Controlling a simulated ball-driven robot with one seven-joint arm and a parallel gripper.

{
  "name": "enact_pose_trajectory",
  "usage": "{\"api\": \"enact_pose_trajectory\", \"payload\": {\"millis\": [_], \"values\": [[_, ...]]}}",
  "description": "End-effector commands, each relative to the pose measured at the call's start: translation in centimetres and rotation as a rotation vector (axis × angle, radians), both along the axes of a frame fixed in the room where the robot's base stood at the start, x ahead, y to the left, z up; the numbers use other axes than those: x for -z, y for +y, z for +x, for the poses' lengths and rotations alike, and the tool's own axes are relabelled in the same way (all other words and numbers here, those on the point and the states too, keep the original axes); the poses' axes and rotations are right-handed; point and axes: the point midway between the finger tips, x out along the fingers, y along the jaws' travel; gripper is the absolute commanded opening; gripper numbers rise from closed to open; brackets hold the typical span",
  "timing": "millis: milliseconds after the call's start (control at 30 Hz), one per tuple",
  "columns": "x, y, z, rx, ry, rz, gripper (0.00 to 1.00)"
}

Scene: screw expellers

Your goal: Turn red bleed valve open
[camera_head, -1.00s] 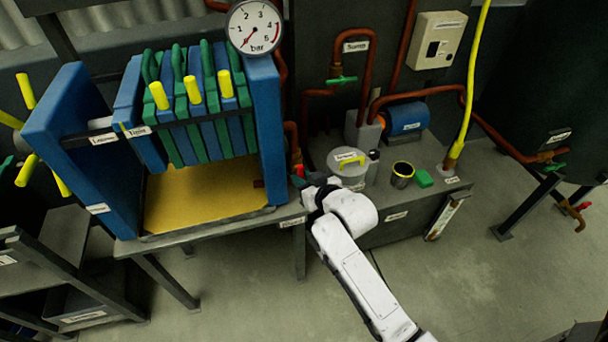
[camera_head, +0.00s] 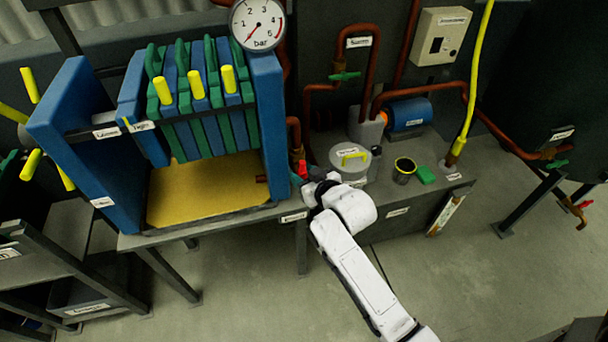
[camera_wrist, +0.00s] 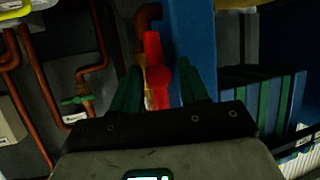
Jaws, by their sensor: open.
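The red bleed valve (camera_wrist: 154,62) has a red lever on a brass body, and in the wrist view it stands between my gripper's two dark green fingers. It shows in the head view as a small red spot (camera_head: 303,168) beside the blue end plate of the press. My gripper (camera_wrist: 162,78) is open, one finger on each side of the valve. Whether either finger touches the red lever cannot be told. In the head view my gripper (camera_head: 302,184) is small and partly hidden by my white wrist.
The blue press end plate (camera_head: 270,125) stands close left of the valve in the head view. Copper pipes (camera_head: 366,60) run behind. The floor in front is clear.

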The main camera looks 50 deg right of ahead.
Motion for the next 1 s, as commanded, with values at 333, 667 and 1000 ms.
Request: {"api": "enact_pose_trajectory", "payload": {"millis": [333,667,1000], "values": [[-0.9,0.8,-2.5,0.002,0.003,-0.001,0.44],[-3.3,2.7,-7.7,0.000,0.002,0.000,0.44],[-4.1,3.4,-9.4,-0.001,0.001,0.001,0.44]]}}
